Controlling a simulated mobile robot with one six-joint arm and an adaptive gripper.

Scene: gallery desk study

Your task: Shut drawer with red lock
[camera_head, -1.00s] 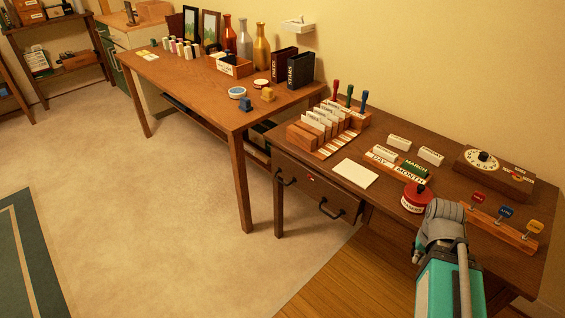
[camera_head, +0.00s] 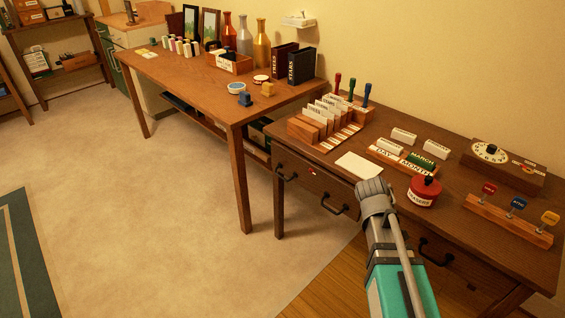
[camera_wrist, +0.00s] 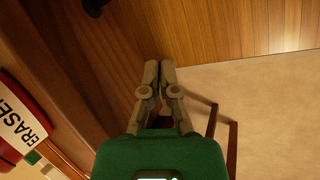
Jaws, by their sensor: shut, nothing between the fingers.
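The desk front (camera_head: 375,228) has a small red lock (camera_head: 312,171) near its left end, between two dark handles (camera_head: 287,176) (camera_head: 335,207). I cannot tell how far that drawer stands out. My gripper (camera_wrist: 159,66) is shut and empty in the wrist view, above the floor near the wooden desk front. In the head view my arm's end covers part of the desk front just right of the second handle, and the fingers are hidden.
A red eraser tin (camera_head: 424,191) stands near the desk's front edge, right of my arm. A white card (camera_head: 358,167) lies left of it. A third handle (camera_head: 434,252) is right of my arm. Open floor (camera_head: 180,220) lies left.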

